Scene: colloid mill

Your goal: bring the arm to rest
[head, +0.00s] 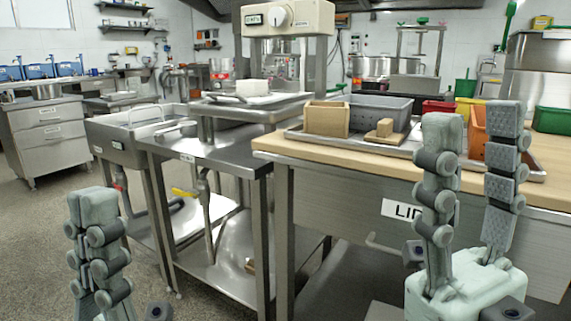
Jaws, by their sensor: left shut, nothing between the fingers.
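My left gripper (95,200) is low at the left, in front of the steel tables. Its fingers point up and lie close together, shut and empty. My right gripper (473,112) is at the right, in front of the wooden-topped table (268,145). Its two grey fingers point up and stand wide apart, with nothing held between them. They cover part of that table's front and of the things on it.
A steel table (222,156) with a dial machine (288,18) stands in the middle. A sink (112,142) stands left. Floor (40,225) at left is clear.

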